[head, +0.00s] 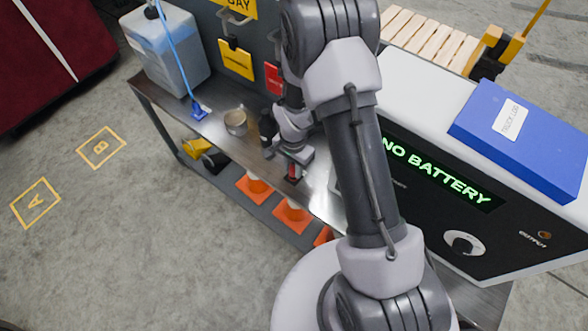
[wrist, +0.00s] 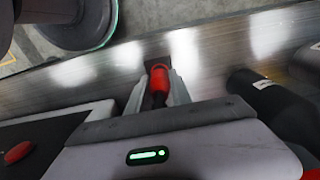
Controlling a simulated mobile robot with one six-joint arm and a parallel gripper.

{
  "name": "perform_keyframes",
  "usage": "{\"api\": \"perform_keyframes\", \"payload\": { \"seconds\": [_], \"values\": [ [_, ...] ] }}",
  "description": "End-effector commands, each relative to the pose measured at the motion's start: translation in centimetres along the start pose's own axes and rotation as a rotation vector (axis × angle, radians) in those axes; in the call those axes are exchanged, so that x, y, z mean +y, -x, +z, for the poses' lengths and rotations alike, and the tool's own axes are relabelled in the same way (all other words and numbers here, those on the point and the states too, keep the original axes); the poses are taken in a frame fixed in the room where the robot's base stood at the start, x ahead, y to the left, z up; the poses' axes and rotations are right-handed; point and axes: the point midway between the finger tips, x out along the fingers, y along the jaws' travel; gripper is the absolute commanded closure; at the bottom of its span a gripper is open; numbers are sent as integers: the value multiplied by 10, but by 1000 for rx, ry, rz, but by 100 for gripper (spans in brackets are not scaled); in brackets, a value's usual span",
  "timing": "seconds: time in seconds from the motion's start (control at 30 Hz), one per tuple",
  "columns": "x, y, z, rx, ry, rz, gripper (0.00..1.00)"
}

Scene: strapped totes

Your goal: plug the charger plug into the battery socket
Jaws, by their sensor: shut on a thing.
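A red and black piece, which looks like the charger plug (head: 293,172), is in the jaws of my gripper (head: 294,163) above the metal bench. In the wrist view my gripper (wrist: 157,92) is shut around the plug (wrist: 160,77), whose red end shows between the grey fingers. The large white charger (head: 480,235) has a black front and a lit "NO BATTERY" display, and stands right of my gripper, partly behind my arm. What looks like its black panel with a red button shows in the wrist view (wrist: 40,145). I cannot make out the battery socket.
A dark cylinder (wrist: 275,105) stands close beside my gripper. A blue binder (head: 525,135) lies on the charger. Orange cones (head: 290,215) stand below.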

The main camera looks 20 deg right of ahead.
Motion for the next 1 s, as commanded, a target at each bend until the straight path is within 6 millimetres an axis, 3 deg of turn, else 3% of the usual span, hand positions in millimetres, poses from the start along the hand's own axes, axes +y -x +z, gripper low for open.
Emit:
{"api": "perform_keyframes", "payload": {
  "seconds": [1.0],
  "values": [
    [0, 41, 0, 0, 0, 0, 100]
  ]
}}
